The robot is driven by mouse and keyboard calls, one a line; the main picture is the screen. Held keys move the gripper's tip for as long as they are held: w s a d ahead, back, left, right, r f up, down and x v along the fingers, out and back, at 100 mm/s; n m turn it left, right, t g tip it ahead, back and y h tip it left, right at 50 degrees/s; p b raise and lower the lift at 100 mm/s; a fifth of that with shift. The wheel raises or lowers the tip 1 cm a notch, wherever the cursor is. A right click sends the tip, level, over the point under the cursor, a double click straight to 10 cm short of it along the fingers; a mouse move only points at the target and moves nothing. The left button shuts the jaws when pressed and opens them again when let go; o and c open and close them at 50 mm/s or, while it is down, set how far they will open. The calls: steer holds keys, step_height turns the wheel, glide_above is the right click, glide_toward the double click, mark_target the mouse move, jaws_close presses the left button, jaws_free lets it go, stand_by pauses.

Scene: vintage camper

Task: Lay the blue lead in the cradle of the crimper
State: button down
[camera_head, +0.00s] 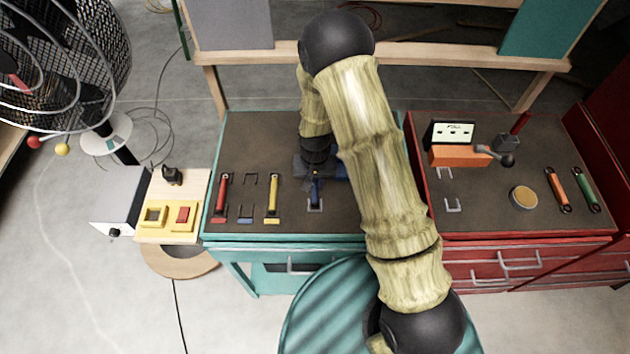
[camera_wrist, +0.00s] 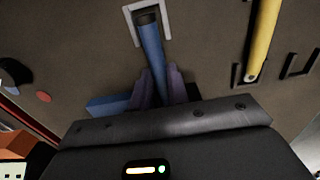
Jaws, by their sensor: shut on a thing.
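The blue lead (camera_wrist: 152,48) is a blue rod with a dark end. That end lies at a grey U-shaped bracket (camera_wrist: 167,20) on the teal bench; I cannot tell whether it touches it. My gripper (camera_wrist: 161,82) is shut on the lead, one finger on each side. In the head view the lead (camera_head: 316,192) shows just in front of my gripper (camera_head: 315,178), partly hidden by it. An orange device with a screen and a lever, perhaps the crimper (camera_head: 458,156), stands on the red bench. I cannot tell which part is its cradle.
A yellow lead (camera_head: 272,198) and a red lead (camera_head: 222,195) lie left of my gripper. Empty U-shaped brackets (camera_head: 453,206) sit on the red bench. A round tin (camera_head: 523,197), an orange rod (camera_head: 557,188) and a green rod (camera_head: 584,188) are to the right.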

steer(key=shift+f, duration=0.35)
stand_by(0.4)
steer(key=c, duration=1.3)
jaws_free()
step_height(320, 180, up, 17)
steer(key=b, duration=0.3)
steer(key=shift+r, duration=0.2)
steer(key=shift+d, duration=0.1)
